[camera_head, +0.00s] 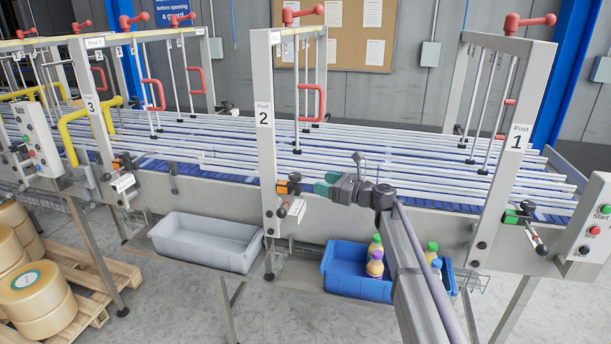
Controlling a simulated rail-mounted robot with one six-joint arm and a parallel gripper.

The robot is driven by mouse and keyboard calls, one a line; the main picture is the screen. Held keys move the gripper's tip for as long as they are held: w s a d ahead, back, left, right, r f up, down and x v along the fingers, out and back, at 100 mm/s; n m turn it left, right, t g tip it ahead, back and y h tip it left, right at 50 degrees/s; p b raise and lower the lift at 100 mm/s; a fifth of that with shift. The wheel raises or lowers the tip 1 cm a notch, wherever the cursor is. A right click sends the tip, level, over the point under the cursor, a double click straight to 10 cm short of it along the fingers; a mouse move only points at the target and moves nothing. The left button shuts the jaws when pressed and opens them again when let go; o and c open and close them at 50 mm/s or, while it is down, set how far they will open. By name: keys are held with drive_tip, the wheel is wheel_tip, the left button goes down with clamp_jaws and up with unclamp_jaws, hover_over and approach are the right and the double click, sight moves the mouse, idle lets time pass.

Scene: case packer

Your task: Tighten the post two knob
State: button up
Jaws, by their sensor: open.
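Post 2 (264,118) is a grey upright at the middle front of the conveyor. An orange and black knob fitting (284,187) sits on it at rail height. A small rod with a dark end (281,212) and a white tag hang just below. My gripper (318,185) has teal fingers and is open and empty. It is just right of the knob fitting, with its fingers pointing left towards it. A small gap seems to show between them, but I cannot tell the depth. My arm reaches up from the bottom right.
A blue bin (340,278) with several bottles is below my arm, partly hidden by it. An empty grey bin (205,240) is left of it. Post 1 (505,150) and post 3 (92,110) carry similar fittings. White guide rails (400,150) run behind the gripper.

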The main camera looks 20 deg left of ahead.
sight(295, 174)
drive_tip(key=a, duration=0.3)
drive_tip(key=w+a, duration=0.1)
drive_tip(key=a, duration=0.3)
drive_tip(key=w+a, duration=0.1)
drive_tip(key=a, duration=0.2)
drive_tip(key=shift+a, duration=0.35)
drive_tip(key=shift+c, duration=0.5)
drive_tip(key=c, duration=0.8)
drive_tip(key=shift+s, duration=0.1)
drive_tip(key=shift+c, duration=0.2)
